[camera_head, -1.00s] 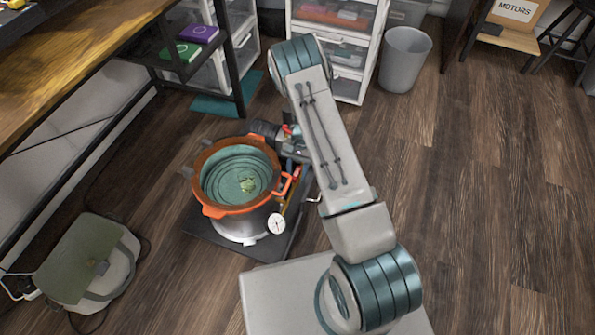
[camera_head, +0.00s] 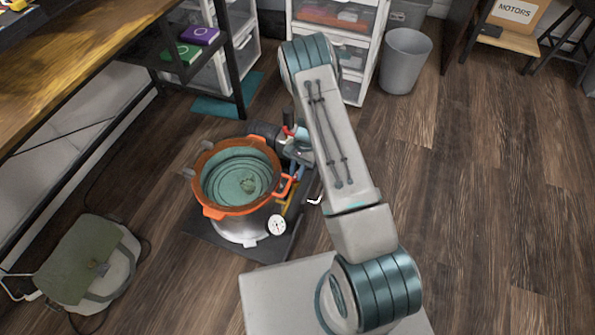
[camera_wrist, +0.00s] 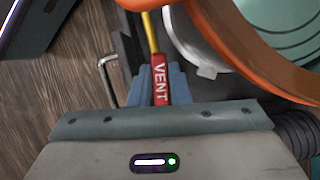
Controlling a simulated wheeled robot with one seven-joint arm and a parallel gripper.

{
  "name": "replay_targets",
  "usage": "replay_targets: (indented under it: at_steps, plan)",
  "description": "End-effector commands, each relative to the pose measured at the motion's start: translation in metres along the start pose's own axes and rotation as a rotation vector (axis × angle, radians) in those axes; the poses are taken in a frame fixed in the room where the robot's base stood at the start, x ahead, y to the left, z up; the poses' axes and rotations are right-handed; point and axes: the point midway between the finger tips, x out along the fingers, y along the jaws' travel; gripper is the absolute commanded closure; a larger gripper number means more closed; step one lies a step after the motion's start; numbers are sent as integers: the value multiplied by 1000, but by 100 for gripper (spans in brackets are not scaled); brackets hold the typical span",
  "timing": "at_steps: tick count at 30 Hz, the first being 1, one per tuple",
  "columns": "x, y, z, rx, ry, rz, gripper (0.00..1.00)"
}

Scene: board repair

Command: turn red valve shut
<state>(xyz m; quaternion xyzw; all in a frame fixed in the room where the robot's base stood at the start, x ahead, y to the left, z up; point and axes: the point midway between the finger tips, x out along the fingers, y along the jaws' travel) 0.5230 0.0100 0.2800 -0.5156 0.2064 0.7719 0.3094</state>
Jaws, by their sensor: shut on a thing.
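The red valve handle (camera_wrist: 160,80), marked "VENT", points toward my gripper in the wrist view, in line with a yellow stem (camera_wrist: 150,32). My gripper (camera_wrist: 161,75) is shut on this handle, with its blue-grey fingers at either side. In the head view my arm partly covers the gripper, beside the right side of a metal pot (camera_head: 238,228) with an orange rim. The yellow stem (camera_head: 290,207) shows there, but the handle's exact angle is hard to make out.
The pot stands on a dark base plate (camera_head: 212,238) and carries a round gauge (camera_head: 277,225). A bent metal rod (camera_wrist: 107,80) is close left of the handle. A bag (camera_head: 78,258) lies left; a grey bin (camera_head: 404,62) stands behind. Floor at right is clear.

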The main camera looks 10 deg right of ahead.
Motion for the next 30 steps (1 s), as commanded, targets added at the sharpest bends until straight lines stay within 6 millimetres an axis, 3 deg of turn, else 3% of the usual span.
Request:
replay_targets:
  at_steps: [30]
  plan:
    - [2, 5, -3, 888, 3, -363, 100]
